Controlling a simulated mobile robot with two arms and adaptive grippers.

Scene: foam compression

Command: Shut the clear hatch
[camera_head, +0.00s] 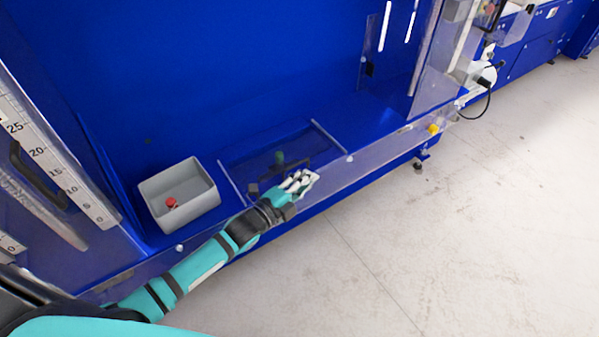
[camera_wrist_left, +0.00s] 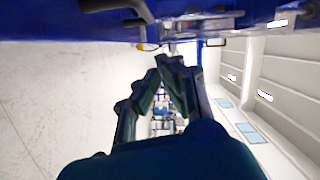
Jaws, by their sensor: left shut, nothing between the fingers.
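The clear hatch (camera_head: 243,170) is a see-through panel with pale side edges, low on the front of the blue machine in the head view. A dark handle (camera_head: 297,165) is at its front right part. My left gripper (camera_head: 302,182) is shut and empty, just in front of the handle; I cannot tell whether they touch. Its closed fingers show in the left wrist view (camera_wrist_left: 170,65), with a dark handle-like bar (camera_wrist_left: 120,8) at the top edge. How far the hatch stands open is hard to tell. My right gripper is not in view.
A grey bin (camera_head: 178,195) with a red button-like piece (camera_head: 171,202) stands left of the hatch. A green piece (camera_head: 279,157) shows at the hatch. A taller clear panel (camera_head: 432,60) stands at the right. The pale floor (camera_head: 420,240) in front is clear.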

